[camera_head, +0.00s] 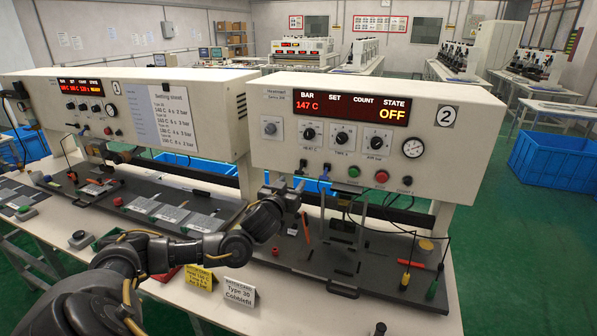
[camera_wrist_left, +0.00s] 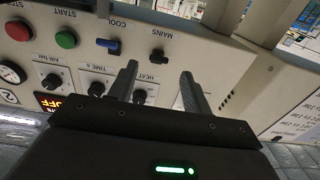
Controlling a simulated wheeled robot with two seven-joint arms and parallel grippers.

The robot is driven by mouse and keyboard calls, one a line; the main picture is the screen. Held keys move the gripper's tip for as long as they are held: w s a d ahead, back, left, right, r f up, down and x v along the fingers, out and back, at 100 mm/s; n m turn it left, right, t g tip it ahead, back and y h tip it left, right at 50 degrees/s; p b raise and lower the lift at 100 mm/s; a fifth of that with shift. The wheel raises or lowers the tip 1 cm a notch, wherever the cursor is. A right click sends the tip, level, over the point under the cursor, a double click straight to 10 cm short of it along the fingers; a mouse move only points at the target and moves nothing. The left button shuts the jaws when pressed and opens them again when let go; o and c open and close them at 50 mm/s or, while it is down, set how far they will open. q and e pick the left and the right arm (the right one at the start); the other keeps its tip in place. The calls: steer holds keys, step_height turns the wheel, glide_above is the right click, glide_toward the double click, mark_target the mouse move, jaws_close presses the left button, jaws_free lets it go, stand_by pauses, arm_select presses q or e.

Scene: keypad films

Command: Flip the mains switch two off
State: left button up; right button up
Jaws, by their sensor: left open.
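Machine two (camera_head: 345,140) is a cream panel marked 2, with a red display (camera_head: 353,102) reading 147 C and state OFF. Its mains switch (camera_wrist_left: 157,57) is a small black lever under the MAINS label in the left wrist view, where the panel appears upside down. I cannot tell its on or off position. My left gripper (camera_head: 285,184) is open and empty below the panel's lower left part. In the left wrist view its two fingers (camera_wrist_left: 159,69) point toward the panel, with the switch between their tips. I cannot tell whether either finger touches it.
Beside the switch are a blue cool switch (camera_wrist_left: 108,44), a green start button (camera_wrist_left: 65,40) and a red stop button (camera_wrist_left: 18,30). Machine one (camera_head: 130,110) stands to the left. Small sign cards (camera_head: 240,291) stand on the table's front edge. Tools lie on the dark base plate.

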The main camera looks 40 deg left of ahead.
mark_target(299, 172)
arm_select(q)
steer(key=p+x, duration=0.2)
steer(key=x, duration=0.3)
steer(key=shift+w+a+r, duration=0.1)
steer(key=shift+w, duration=0.25)
steer(key=shift+w+a, duration=0.2)
steer(key=shift+w, duration=0.3)
steer(key=shift+c, duration=0.4)
steer(key=c, duration=0.9)
steer(key=f+t+b, duration=0.1)
steer(key=b, duration=0.4)
steer(key=shift+w+f+t+y+b, duration=0.15)
steer(key=shift+f+t+y+b, duration=0.15)
steer(key=shift+b, duration=0.1)
steer(key=shift+r+b, duration=0.2)
steer(key=shift+b, duration=0.25)
steer(key=shift+r, duration=0.15)
